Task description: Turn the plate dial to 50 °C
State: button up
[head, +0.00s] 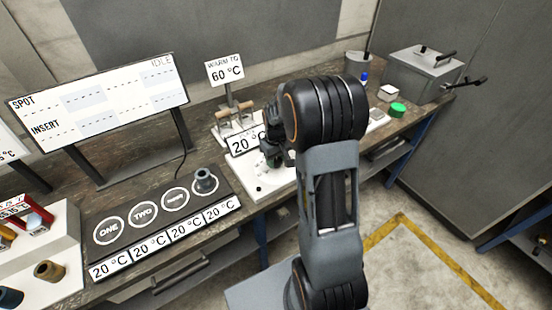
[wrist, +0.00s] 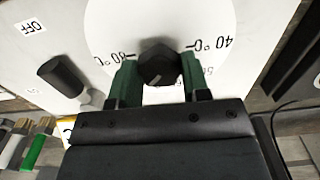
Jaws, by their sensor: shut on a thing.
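The plate dial is a dark knob (wrist: 158,66) on a round white face (wrist: 110,25) in the wrist view. My gripper (wrist: 158,82) is shut on this knob, with one green finger on each side. A mark reading 40 °C shows right of the knob and one reading 80 °C left of it. A partly covered mark shows beside the right finger. I cannot tell where the knob points. In the head view my gripper (head: 272,155) is over the white plate unit (head: 265,190), whose display (head: 246,142) reads 20 °C; my arm hides the dial.
A second dark knob (wrist: 62,76) stands beside an OFF label (wrist: 33,26). A sign (head: 225,72) behind the plate reads WARM TO 60 °C. A grey metal box (head: 420,75) stands at the back right.

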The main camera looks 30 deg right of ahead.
jog(key=shift+c, duration=0.7)
jog(key=shift+n, duration=0.4)
jog(key=shift+n+b, duration=0.5)
jog(key=shift+n, duration=0.6)
jog(key=n+b, duration=0.1)
jog(key=n, duration=0.5)
jog(key=n+b, duration=0.1)
jog(key=n, duration=0.3)
jog(key=shift+n, duration=0.4)
jog(key=shift+n+b, duration=0.35)
jog(key=shift+n, duration=1.85)
